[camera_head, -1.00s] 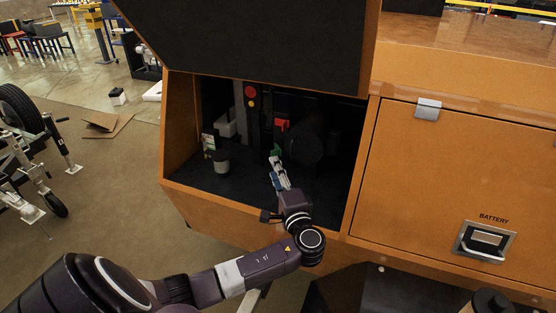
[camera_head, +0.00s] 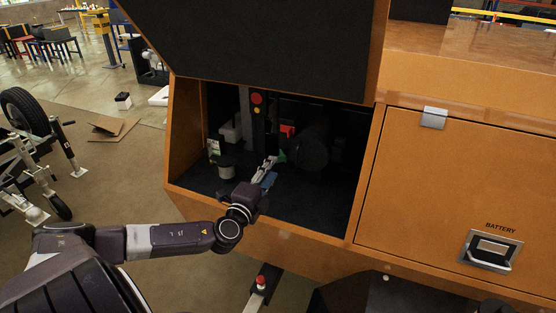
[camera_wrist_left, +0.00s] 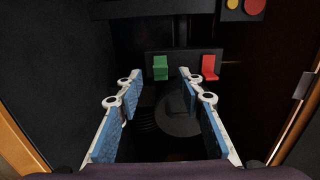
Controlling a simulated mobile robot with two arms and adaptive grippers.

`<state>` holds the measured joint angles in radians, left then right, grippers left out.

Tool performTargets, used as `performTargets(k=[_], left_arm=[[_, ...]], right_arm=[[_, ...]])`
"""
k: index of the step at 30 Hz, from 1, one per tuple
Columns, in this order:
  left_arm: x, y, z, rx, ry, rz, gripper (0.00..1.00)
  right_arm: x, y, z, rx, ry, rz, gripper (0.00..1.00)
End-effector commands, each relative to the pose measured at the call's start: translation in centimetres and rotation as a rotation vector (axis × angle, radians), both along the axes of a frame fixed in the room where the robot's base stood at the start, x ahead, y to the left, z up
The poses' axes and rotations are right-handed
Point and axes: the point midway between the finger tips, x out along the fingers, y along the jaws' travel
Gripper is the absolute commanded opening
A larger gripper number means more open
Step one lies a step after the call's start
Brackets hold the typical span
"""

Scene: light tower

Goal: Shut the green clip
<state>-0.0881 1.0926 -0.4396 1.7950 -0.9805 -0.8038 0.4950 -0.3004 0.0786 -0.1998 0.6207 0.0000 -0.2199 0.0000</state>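The green clip (camera_head: 282,156) sits inside the open compartment, just below a red clip (camera_head: 287,131). In the left wrist view the green clip (camera_wrist_left: 160,68) is straight ahead, beside the red clip (camera_wrist_left: 209,67), both on a dark block. It appears raised from that block. My left gripper (camera_head: 270,163) reaches into the compartment, with its tips just left of and below the green clip. In the left wrist view my left gripper (camera_wrist_left: 161,84) is open and empty, with the green clip beyond the gap between its fingers. My right gripper is not in view.
The orange compartment frame (camera_head: 183,136) surrounds my gripper, with a raised dark lid (camera_head: 260,45) above. A closed battery door (camera_head: 440,180) is at right.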

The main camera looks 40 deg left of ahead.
Motion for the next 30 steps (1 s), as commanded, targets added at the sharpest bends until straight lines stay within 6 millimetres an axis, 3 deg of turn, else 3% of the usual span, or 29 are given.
performTargets(k=[12,26,30], left_arm=[[5.0,1.7,0.1,0.0,-0.002,0.003,0.35],[5.9,1.9,0.0,0.0,0.0,0.001,0.35],[5.9,1.9,0.0,0.0,0.0,0.002,0.19]], right_arm=[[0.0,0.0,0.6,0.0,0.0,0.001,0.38],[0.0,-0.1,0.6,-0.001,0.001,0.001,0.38],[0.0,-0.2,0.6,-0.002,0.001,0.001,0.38]])
